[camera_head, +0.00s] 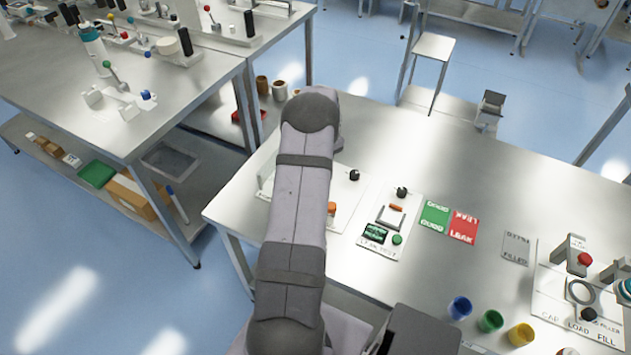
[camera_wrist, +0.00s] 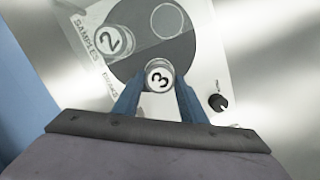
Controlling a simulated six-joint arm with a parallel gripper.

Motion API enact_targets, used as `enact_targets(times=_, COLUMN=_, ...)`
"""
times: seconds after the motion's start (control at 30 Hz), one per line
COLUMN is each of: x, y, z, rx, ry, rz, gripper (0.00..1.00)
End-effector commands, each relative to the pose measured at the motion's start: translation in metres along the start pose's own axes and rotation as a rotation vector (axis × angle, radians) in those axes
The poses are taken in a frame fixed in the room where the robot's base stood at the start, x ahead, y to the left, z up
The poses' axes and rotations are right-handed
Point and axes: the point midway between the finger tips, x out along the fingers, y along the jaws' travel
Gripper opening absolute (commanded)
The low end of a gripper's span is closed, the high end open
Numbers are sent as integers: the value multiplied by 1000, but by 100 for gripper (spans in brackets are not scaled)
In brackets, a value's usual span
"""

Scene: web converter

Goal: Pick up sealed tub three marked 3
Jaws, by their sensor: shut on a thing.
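The tub marked 3 (camera_wrist: 159,75) shows in the wrist view as a small round container with a white lid and a black 3. My gripper (camera_wrist: 160,88) has its blue fingers on either side of this tub and is shut on it. The tub is over or at the edge of a dark round disc on a white plate lettered SAMPLES; I cannot tell whether it is lifted. A tub marked 2 (camera_wrist: 115,40) stands on the same disc, up and left. In the head view my arm hides the gripper and most of the samples plate.
In the head view, right of my arm, are a leak test panel (camera_head: 387,238), a green GOOD mat (camera_head: 434,216), a red LEAK mat (camera_head: 464,226) and a REFILLED mat (camera_head: 516,248). Blue, green and yellow cups (camera_head: 490,321) stand near the front. A filling station (camera_head: 580,300) is at the right.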

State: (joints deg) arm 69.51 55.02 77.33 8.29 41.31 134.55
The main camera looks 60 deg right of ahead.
Motion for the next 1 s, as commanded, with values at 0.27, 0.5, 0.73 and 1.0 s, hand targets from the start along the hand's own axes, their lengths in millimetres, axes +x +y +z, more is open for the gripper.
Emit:
enact_targets(times=0.27, x=-15, y=0, z=2, rx=0, ry=0, rz=0, gripper=18)
enact_targets(times=0.5, x=-28, y=0, z=4, rx=0, ry=0, rz=0, gripper=18)
enact_targets(times=0.73, x=-40, y=0, z=6, rx=0, ry=0, rz=0, gripper=18)
enact_targets(times=1.0, x=-54, y=0, z=8, rx=0, ry=-1, rz=-1, gripper=18)
